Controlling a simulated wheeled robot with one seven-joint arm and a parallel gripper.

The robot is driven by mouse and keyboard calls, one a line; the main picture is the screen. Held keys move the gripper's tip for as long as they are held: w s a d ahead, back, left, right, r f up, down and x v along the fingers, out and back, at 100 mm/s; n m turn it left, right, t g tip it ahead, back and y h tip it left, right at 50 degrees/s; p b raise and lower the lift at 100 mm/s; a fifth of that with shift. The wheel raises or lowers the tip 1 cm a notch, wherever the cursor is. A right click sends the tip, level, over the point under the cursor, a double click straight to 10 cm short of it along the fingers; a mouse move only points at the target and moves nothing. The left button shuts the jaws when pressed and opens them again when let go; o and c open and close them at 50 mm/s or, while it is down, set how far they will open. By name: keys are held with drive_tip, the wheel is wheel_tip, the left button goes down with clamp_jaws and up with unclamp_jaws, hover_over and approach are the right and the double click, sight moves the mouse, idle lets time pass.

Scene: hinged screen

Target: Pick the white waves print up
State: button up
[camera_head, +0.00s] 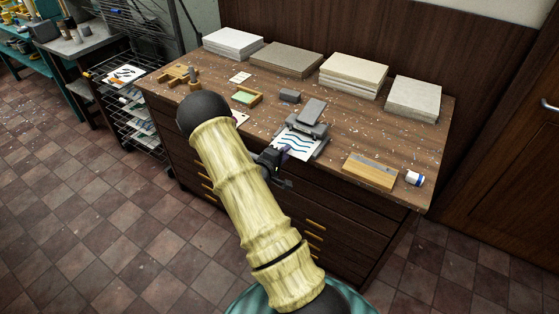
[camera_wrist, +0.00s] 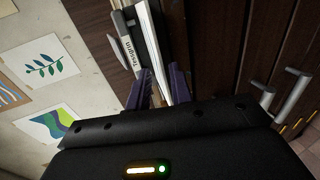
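The white waves print (camera_head: 294,144), a white sheet with dark blue wavy lines, lies at the front of the grey hinged screen unit (camera_head: 312,111) near the bench's front edge. In the wrist view it seems to be the pale strip (camera_wrist: 154,45) seen nearly edge-on, beside a grey part (camera_wrist: 126,45) with lettering. My gripper (camera_head: 283,154) is at the print's front edge. In the wrist view its purple fingers (camera_wrist: 160,82) stand apart, with the pale strip between them. Whether either finger touches the print I cannot tell. My arm hides part of the bench front.
The wooden bench (camera_head: 345,140) carries paper stacks (camera_head: 354,75) along its back. A wooden block (camera_head: 370,171) and a small white-blue object (camera_head: 414,178) lie to the right. A green-topped tray (camera_head: 246,97) is left. A wire rack (camera_head: 140,125) stands left of the bench.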

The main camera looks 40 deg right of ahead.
sight(286, 143)
drive_tip(key=shift+w+d+f, duration=0.2)
drive_tip(key=shift+d, duration=0.3)
drive_tip(key=shift+r, duration=0.1)
clamp_jaws()
drive_tip(key=shift+a, duration=0.1)
wheel_tip(286, 143, up, 5)
drive_tip(key=p, duration=0.4)
drive_tip(key=shift+r, duration=0.15)
